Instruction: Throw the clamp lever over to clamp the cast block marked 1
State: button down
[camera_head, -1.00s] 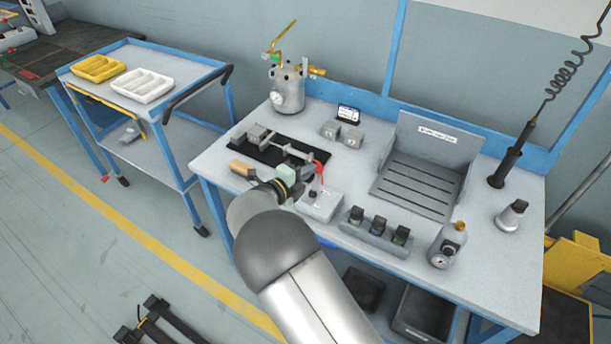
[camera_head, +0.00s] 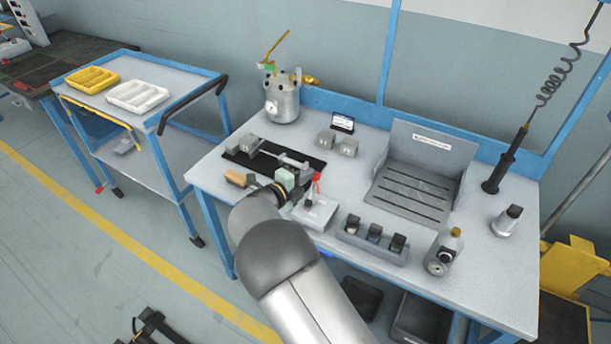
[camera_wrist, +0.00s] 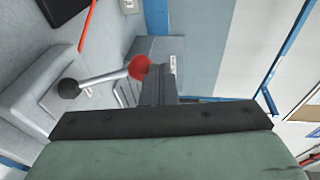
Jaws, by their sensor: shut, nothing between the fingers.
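In the head view, a clamp fixture with a grey bar lies on a black plate (camera_head: 238,157) at the bench's left. A grey cast block (camera_head: 249,144) sits at its left end; no mark is legible. A red handle (camera_head: 316,183), apparently the clamp lever's, stands at the right end beside my gripper (camera_head: 293,184). The wrist view shows a grey rod with a red knob (camera_wrist: 139,67) and a black ball (camera_wrist: 68,88). My gripper's fingers (camera_wrist: 158,80) are shut and empty, close beside the red knob; I cannot tell whether they touch. My arm hides part of the fixture's front.
A light box (camera_head: 318,213) with a black knob stands just right of my gripper.

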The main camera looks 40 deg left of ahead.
jog(key=s+r, duration=0.8)
jog(key=s, duration=0.3)
jog(key=shift+s+a, duration=0.2)
jog(key=shift+w+r, duration=0.1)
